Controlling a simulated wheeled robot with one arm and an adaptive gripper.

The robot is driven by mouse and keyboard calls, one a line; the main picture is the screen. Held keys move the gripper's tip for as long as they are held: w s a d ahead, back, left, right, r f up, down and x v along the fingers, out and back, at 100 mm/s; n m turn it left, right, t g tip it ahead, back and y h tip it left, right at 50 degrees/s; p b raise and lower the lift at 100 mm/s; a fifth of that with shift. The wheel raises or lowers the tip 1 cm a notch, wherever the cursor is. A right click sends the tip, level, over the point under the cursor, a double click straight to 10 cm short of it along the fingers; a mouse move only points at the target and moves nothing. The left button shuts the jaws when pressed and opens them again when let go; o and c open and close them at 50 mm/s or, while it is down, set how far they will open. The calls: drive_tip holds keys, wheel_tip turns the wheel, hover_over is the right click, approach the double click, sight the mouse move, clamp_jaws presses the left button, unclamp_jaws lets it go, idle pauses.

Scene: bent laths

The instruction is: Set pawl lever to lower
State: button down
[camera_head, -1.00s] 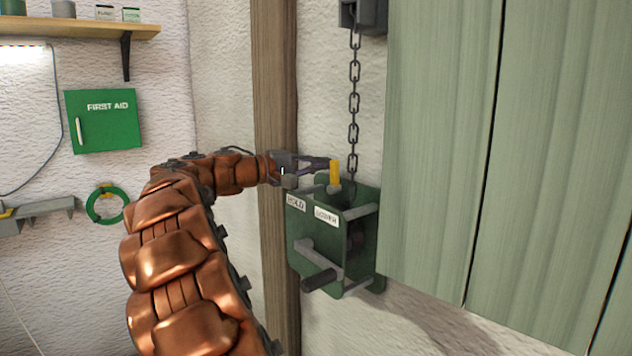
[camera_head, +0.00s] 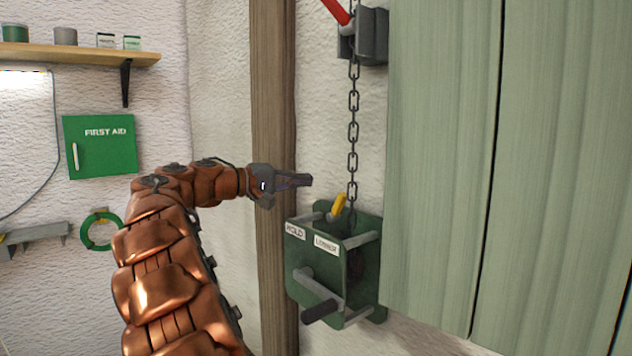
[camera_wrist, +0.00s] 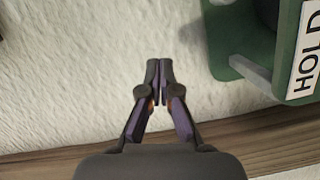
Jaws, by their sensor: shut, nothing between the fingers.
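The pawl lever (camera_head: 339,206) is a short yellow handle on top of the green winch box (camera_head: 362,268). It leans with its upper end to the right, above the gap between the HOLD label (camera_head: 296,231) and the LOWER label (camera_head: 326,245). My gripper (camera_head: 309,180) is up and left of the lever, apart from it, with its fingers shut and empty. In the wrist view my gripper's fingertips (camera_wrist: 159,64) meet in front of bare wall. The winch box's corner (camera_wrist: 245,50) shows there at the right, with the HOLD label (camera_wrist: 306,62); the lever is not in that view.
A chain (camera_head: 352,130) runs up from the box to a grey bracket (camera_head: 370,36) with a red handle (camera_head: 336,10). A crank (camera_head: 320,311) sticks out of the box's front. A wooden post (camera_head: 273,120) stands at left, green boards (camera_head: 440,150) at right.

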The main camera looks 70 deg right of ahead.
drive_tip(key=v, duration=0.7)
drive_tip(key=shift+a+r, duration=0.15)
drive_tip(key=shift+a, duration=0.1)
idle(0.3)
